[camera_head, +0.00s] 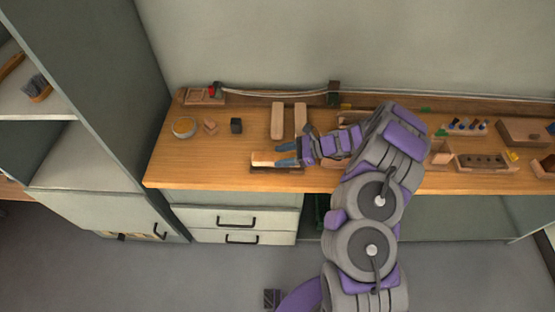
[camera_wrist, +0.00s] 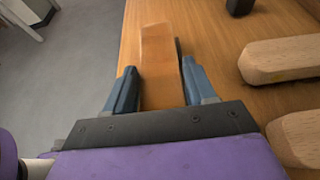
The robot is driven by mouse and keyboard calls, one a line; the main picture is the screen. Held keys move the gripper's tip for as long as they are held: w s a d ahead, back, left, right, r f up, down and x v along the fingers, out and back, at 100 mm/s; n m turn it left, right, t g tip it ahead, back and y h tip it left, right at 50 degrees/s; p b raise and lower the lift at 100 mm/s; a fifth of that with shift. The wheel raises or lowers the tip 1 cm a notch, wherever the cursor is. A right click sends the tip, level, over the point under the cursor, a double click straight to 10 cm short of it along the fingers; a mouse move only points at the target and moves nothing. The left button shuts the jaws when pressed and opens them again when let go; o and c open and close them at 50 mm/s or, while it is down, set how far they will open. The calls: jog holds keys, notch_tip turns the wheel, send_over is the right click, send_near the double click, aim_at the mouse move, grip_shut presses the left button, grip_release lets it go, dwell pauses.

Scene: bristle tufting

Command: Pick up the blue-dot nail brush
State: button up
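My gripper (camera_head: 284,154) is at the front left of the wooden bench, with its two blue fingers spread and pointing left in the head view. In the wrist view, the fingers of my gripper (camera_wrist: 160,88) stand on either side of a light wooden block (camera_wrist: 159,50), and a gap shows beside it.
Two pale wooden bars (camera_head: 277,120) lie behind my gripper. A round ring-shaped dish (camera_head: 184,127) and a dark cube (camera_head: 236,125) are to the left. A rack (camera_head: 466,126) and a holed block (camera_head: 483,161) stand right. A brush (camera_head: 37,88) lies on the left shelf.

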jog(key=shift+a, duration=0.2)
jog(key=shift+c, duration=1.4)
jog(key=shift+d, duration=0.55)
jog(key=c, duration=0.4)
jog(key=shift+a+r, duration=0.1)
